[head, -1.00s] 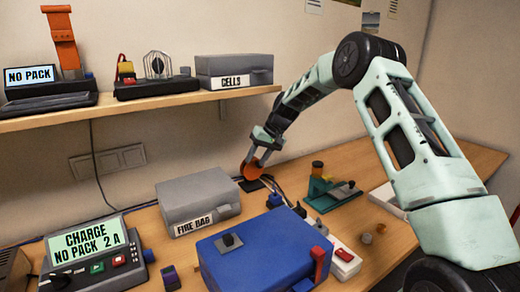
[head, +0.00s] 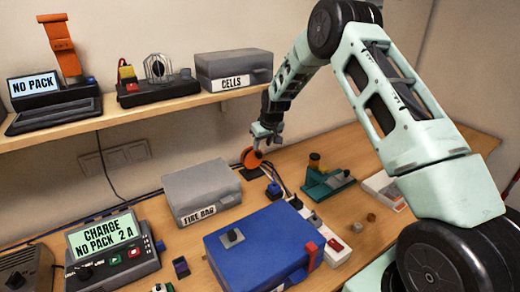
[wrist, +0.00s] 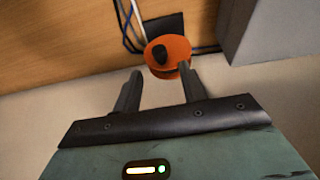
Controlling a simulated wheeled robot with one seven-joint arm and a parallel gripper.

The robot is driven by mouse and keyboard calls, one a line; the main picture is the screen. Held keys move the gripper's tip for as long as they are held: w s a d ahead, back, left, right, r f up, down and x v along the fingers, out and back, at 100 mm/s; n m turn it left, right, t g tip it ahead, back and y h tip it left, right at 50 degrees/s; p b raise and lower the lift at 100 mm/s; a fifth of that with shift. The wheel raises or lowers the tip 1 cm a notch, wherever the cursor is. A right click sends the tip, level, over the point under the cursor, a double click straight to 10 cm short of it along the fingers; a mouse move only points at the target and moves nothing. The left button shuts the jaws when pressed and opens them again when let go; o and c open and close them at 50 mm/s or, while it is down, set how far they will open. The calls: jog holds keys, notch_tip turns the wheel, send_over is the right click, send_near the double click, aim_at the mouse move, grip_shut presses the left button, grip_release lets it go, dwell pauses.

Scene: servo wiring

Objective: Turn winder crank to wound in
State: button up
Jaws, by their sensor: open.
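The winder is an orange disc (head: 252,158) on a dark base at the back of the bench, right of the grey fire bag box. In the wrist view the orange winder (wrist: 170,66) shows a dark knob (wrist: 160,53), which looks like its crank handle. My gripper (head: 265,136) is just above the winder in the head view. In the wrist view my gripper (wrist: 158,80) is open, its two fingers apart with the orange disc beyond and partly between their tips. The right fingertip overlaps the disc's edge; I cannot tell whether it touches.
The fire bag box (head: 202,192) stands left of the winder. A blue case (head: 258,246) is in front, and a green tool (head: 328,180) to the right. The shelf (head: 150,103) runs above at the left. Cables (head: 284,180) lie by the winder.

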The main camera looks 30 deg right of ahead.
aim_at(260, 154)
jog(key=shift+p+x, duration=0.85)
jog(key=shift+x, duration=2.2)
grip_shut()
